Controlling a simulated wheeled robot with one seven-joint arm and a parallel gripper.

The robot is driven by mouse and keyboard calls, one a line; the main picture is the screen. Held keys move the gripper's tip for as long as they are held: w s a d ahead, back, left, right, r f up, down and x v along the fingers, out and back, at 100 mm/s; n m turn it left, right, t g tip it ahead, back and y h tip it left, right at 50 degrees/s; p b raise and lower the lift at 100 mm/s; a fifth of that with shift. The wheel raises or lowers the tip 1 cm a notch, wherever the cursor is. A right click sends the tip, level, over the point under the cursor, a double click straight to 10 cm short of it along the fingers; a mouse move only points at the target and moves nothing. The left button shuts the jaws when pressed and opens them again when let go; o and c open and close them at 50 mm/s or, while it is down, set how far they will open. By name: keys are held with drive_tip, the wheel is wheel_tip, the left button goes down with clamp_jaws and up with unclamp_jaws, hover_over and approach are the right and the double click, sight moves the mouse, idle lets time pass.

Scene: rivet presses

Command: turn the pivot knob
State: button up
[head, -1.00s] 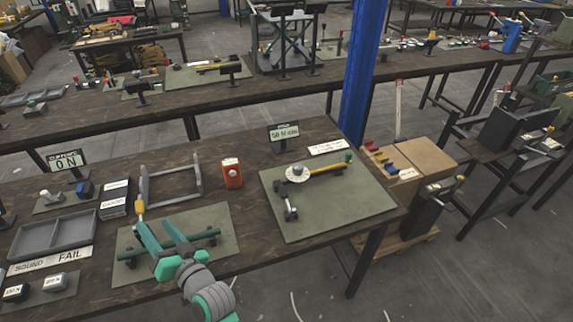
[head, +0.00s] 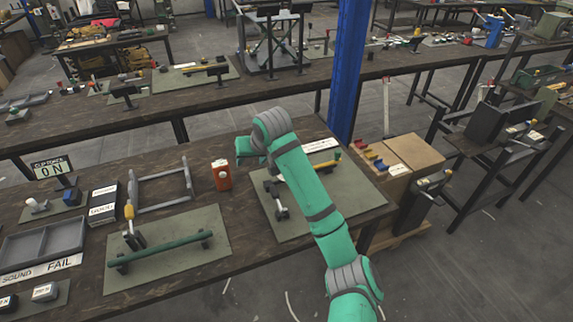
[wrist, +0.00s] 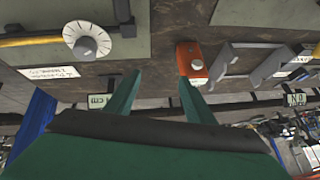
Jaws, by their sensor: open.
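A round white dial knob (wrist: 88,40) with a ridged rim and a dark hub shows in the wrist view, on a green mat (wrist: 140,12). A yellow bar (wrist: 30,40) runs out from beside it. In the head view my arm hides the knob; the yellow bar's end (head: 333,158) shows past it on the right mat (head: 362,195). My gripper (wrist: 160,78) is open, its two green fingers apart with nothing held between them. In the wrist view the knob is left of the fingers, and neither finger touches it. In the head view the fingertips are not clear.
An orange box (head: 221,174) stands left of the right mat; in the wrist view it (wrist: 191,62) appears beside the right finger. A grey frame (head: 160,188) and a left mat (head: 205,255) with a green bar (head: 160,250) and yellow-handled lever (head: 130,220) lie further left.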

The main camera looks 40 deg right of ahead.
drive_tip(key=s+d+r+m+g+h, duration=0.1)
drive_tip(key=s+d+r+g+h, duration=0.15)
drive_tip(key=s+d, duration=0.55)
drive_tip(key=shift+g+y, duration=0.25)
drive_tip(key=shift+y, duration=0.2)
drive_tip(key=w+d+f, duration=0.1)
drive_tip(key=f, duration=0.2)
drive_tip(key=w+d+f, duration=0.1)
drive_tip(key=w+f, duration=0.1)
drive_tip(key=f, duration=0.1)
drive_tip(key=w+d+f, duration=0.2)
drive_tip(key=shift+w+d+f, duration=0.1)
drive_tip(key=shift+f, duration=0.3)
drive_tip(key=c, duration=1.1)
drive_tip(key=shift+o, duration=0.2)
